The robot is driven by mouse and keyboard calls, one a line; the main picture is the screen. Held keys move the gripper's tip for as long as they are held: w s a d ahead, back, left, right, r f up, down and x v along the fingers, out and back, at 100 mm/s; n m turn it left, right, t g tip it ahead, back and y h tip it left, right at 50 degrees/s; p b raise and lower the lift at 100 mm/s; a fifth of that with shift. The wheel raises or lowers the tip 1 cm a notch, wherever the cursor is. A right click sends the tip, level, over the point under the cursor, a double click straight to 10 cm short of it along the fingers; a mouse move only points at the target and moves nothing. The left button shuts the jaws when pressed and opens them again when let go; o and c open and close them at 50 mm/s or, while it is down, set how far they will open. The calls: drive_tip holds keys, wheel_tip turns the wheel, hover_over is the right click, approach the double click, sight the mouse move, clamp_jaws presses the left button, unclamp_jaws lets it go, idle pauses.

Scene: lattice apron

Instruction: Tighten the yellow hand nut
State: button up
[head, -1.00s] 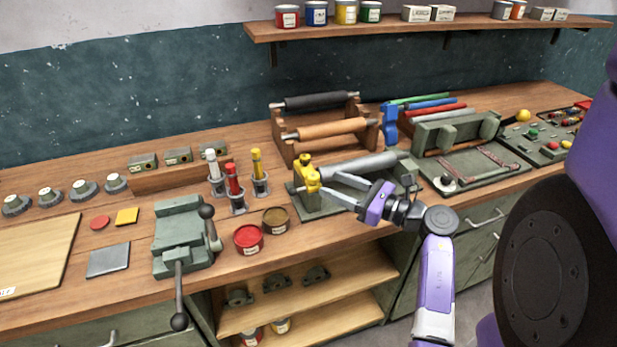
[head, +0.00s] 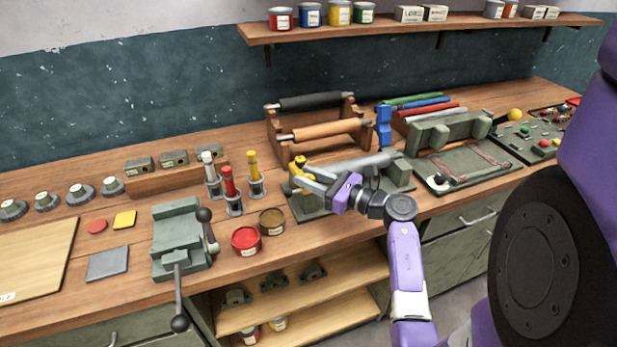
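The yellow hand nut (head: 297,168) is at the left end of a dark green fixture (head: 303,208) that carries a grey roller (head: 365,163) on the workbench. My gripper (head: 304,178) reaches in from the right, low and in front of the roller. Its two pale fingers are spread apart, with their tips at the nut, one on its far side and one on its near side. The fingers hide part of the nut. Whether they touch it is too small to tell.
Red, white and yellow-topped posts (head: 230,185) stand just left of the fixture. Red (head: 246,241) and brown (head: 272,222) open tins sit in front. A rack with black and orange rollers (head: 325,130) is behind. A green vise (head: 180,235) is farther left.

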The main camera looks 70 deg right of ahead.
clamp_jaws()
drive_tip(key=shift+a+m+h, duration=0.1)
drive_tip(key=shift+m+h, duration=0.2)
drive_tip(key=shift+h, duration=0.1)
drive_tip(key=shift+h+p, duration=0.3)
drive_tip(key=shift+p, duration=0.05)
drive_tip(key=m+g+h+p, duration=0.2)
drive_tip(key=m+h, duration=0.1)
drive_tip(key=h, duration=0.1)
drive_tip(key=shift+w+a+r, duration=0.1)
drive_tip(key=shift+r, duration=0.05)
drive_tip(key=shift+d+m+g+h+p, duration=0.2)
drive_tip(key=shift+m+g+h+p, duration=1.05)
drive_tip(key=shift+m+g+h, duration=0.6)
drive_tip(key=shift+s+m+g+h, duration=0.2)
drive_tip(key=shift+m+g+h, duration=0.2)
drive_tip(key=shift+h, duration=0.25)
drive_tip(key=shift+w+m+g+h+p, duration=0.15)
drive_tip(key=shift+m+g+h, duration=0.8)
drive_tip(key=shift+g, duration=0.6)
drive_tip(key=shift+s+m+g+h+p, duration=0.15)
drive_tip(key=shift+m+g+h, duration=0.5)
drive_tip(key=shift+m+g, duration=0.7)
drive_tip(key=shift+w, duration=0.1)
